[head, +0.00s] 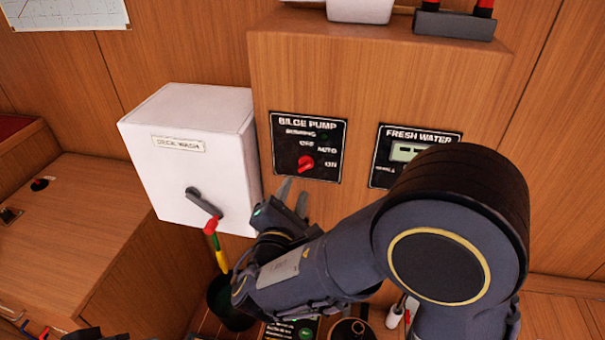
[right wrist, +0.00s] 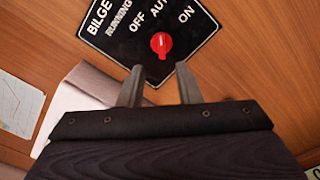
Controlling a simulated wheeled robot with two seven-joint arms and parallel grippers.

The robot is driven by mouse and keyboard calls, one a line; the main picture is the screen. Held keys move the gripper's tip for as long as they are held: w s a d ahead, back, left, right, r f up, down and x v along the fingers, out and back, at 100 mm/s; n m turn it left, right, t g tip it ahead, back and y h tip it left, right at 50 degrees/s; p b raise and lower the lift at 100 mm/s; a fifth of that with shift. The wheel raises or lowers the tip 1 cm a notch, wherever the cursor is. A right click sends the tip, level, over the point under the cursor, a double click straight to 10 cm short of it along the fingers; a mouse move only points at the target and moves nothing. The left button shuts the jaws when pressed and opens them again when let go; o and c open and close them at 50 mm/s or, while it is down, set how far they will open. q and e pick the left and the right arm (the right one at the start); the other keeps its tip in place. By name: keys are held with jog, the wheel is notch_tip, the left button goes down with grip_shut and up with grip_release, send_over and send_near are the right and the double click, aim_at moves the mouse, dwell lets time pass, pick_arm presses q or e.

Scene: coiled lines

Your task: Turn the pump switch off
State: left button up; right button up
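The bilge pump panel (head: 281,158) is a black plate on the wooden cabinet front, marked RUNNING, OFF, AUTO and ON. Its red knob (head: 306,162) is the pump switch; which mark it points at I cannot tell for sure. In the right wrist view the red knob (right wrist: 161,43) is beyond the fingertips, on the panel (right wrist: 135,25). My right gripper (head: 293,192) is open and empty, just below and left of the panel, apart from the knob. Its two spread fingers also show in the right wrist view (right wrist: 160,88).
A white deck wash box (head: 160,175) with a grey lever (head: 203,202) sticks out left of my right gripper. A fresh water panel (head: 400,155) is to the right, partly hidden by my arm. A dark round container (head: 225,300) stands below. A wooden bench (head: 70,220) is at left.

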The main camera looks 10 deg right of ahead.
aim_at(304, 169)
jog(key=p+x, duration=0.1)
jog(key=x, duration=0.6)
jog(key=shift+d, duration=0.15)
grip_shut()
